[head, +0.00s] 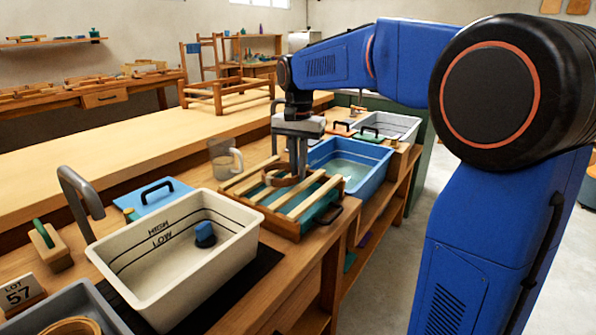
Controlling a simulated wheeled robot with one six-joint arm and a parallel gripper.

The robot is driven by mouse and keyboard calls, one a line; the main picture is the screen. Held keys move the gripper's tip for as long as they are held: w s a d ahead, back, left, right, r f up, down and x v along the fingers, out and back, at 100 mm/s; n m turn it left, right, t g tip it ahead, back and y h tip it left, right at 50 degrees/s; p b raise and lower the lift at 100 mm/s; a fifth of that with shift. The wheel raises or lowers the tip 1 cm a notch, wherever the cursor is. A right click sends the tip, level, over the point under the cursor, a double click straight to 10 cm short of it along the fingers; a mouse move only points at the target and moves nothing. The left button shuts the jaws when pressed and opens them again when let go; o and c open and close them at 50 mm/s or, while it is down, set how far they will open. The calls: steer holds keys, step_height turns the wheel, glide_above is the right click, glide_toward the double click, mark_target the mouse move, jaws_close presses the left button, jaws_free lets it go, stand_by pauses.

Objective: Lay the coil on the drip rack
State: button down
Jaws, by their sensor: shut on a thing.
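My gripper (295,172) points down over the drip rack (315,193), a set of pale wooden slats across a wood-framed teal tray. The gripper is shut on the coil (282,180), a brown ring of bark. The coil is at or just above the slats; I cannot tell whether it touches them. The gripper fingers hide part of the coil.
A blue basin (372,180) with water stands just behind the rack. A white basin (245,232) marked HIGH and LOW, with a blue object in it, stands in front. A glass mug (226,160) is left of the rack. A grey tub (95,300) is at front left.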

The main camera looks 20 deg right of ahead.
steer(key=shift+f, duration=0.35)
steer(key=shift+f, duration=0.1)
steer(key=c, duration=1.8)
jaws_free()
steer(key=shift+c, duration=0.2)
step_height(320, 180, up, 12)
steer(key=s+d+f+n+t, duration=0.1)
steer(key=s+f+n, duration=0.3)
steer(key=s+f, duration=0.7)
steer(key=s+d+f+n+t, duration=0.2)
steer(key=s+f, duration=0.9)
steer(key=s, duration=0.9)
steer(key=shift+d+f+n+t, duration=0.3)
steer(key=shift+n+t, duration=0.6)
steer(key=shift+n, duration=0.2)
